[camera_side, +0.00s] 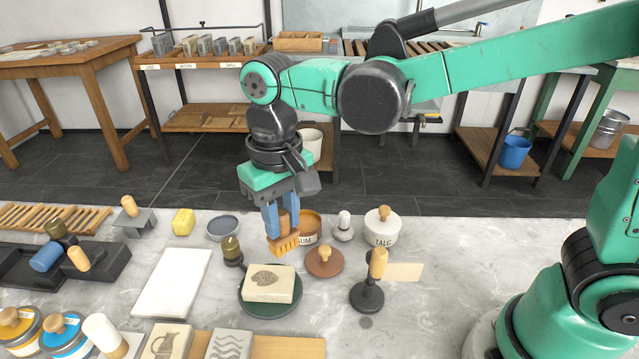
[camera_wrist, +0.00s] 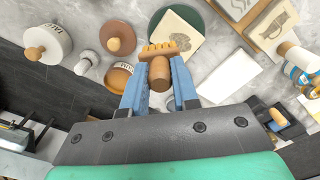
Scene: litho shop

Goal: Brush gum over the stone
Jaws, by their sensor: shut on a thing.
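The brush also shows in the wrist view (camera_wrist: 159,71). The litho stone (camera_side: 268,284) is a cream block with a dark drawing on top, lying on a round green turntable (camera_side: 268,309). The brush hangs just behind the stone's far edge, apparently above it; contact cannot be told. In the wrist view the bristles overlap the stone's (camera_wrist: 178,32) near edge. The gum bowl (camera_side: 311,236), orange-brown and labelled GUM, stands behind the brush, partly hidden.
A brown round lid with a knob (camera_side: 324,262), a TALC pot (camera_side: 382,229) and a dark stand with a wooden handle (camera_side: 367,293) are to the right. A small dark stamp (camera_side: 232,252) and a white sheet (camera_side: 172,282) are left. Marble at front right is clear.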

